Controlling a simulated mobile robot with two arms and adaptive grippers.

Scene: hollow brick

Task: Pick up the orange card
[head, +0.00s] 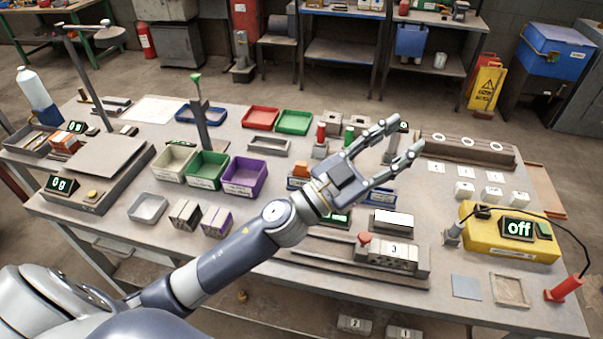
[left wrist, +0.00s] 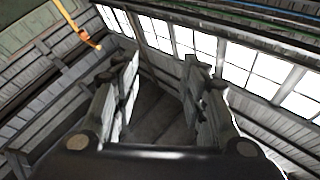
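My left gripper (head: 399,141) is raised above the right half of the workbench. Its two fingers are spread and nothing is between them. In the left wrist view the open fingers (left wrist: 158,88) point up at the roof and windows; no card shows there. A small orange piece (head: 302,169) stands in a blue holder just left of the gripper's palm, partly hidden by my arm. Another orange-red stack (head: 64,143) lies by the scale at the far left. I cannot tell which of these is the orange card. My right gripper is not in view.
Purple (head: 245,177), green (head: 207,171) and cream bins (head: 174,162) stand mid-bench. A tall post (head: 201,122) rises behind them. A yellow box (head: 508,232) reading "off", with a cable, sits at the right. A grey fixture (head: 392,257) with a red knob lies below my gripper.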

